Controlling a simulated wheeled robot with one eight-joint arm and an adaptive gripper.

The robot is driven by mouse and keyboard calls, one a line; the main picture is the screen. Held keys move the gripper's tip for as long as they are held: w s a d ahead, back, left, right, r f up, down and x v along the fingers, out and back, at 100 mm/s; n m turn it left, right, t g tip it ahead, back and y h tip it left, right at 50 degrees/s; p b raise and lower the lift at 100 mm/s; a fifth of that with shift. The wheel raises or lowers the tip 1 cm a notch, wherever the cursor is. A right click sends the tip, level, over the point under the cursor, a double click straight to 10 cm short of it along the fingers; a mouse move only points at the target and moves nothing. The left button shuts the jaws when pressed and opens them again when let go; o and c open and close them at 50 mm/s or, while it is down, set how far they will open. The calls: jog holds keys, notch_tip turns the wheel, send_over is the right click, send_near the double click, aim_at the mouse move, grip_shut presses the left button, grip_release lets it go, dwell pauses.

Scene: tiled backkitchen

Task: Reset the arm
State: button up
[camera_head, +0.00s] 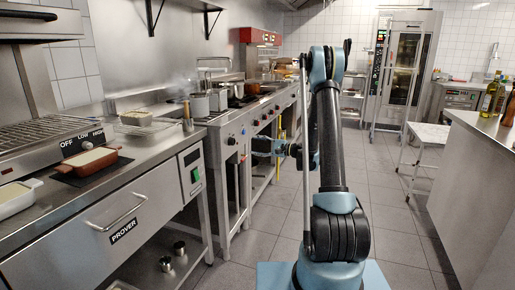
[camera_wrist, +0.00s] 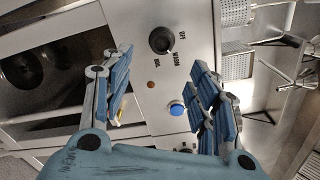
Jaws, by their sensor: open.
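My arm (camera_head: 328,150) stands upright in the middle of the head view, bent at the top. My gripper (camera_head: 262,147) is partly hidden behind the arm link and points left toward the front of the cooking line. In the wrist view my gripper (camera_wrist: 160,65) is open, with its two blue fingers apart and nothing between them. Beyond the fingers is a steel panel with a black knob (camera_wrist: 161,40), a blue button (camera_wrist: 177,109) and a small orange light (camera_wrist: 151,84). I cannot tell the exact gap to the panel.
A steel counter (camera_head: 150,150) with a brown dish (camera_head: 88,160) and a white dish (camera_head: 15,199) runs along the left. A steel worktop (camera_head: 480,130) with bottles is at right, beside a white stool (camera_head: 428,135). The tiled floor (camera_head: 395,205) between them is clear.

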jog(key=s+d+r+n+g+h, duration=0.1)
jog(key=s+d+r+n+h, duration=0.2)
jog(key=s, duration=0.8)
jog(key=s+d+r+n+g+h, duration=0.1)
jog(key=s+r+n+g+h, duration=0.3)
jog(key=s, duration=0.7)
jog(key=s+d+f+h, duration=0.3)
jog(key=s+d, duration=0.2)
jog(key=s, duration=0.4)
jog(key=s+d+f+n+h, duration=0.1)
jog(key=s+d+f+h, duration=0.2)
jog(key=s, duration=0.6)
jog(key=s+d+f+n+t+h, duration=0.1)
jog(key=s+d+f+h, duration=0.2)
jog(key=s+d, duration=0.5)
jog(key=shift+s+f+h, duration=0.25)
jog(key=shift+s+h, duration=0.15)
jog(key=shift+s, duration=0.15)
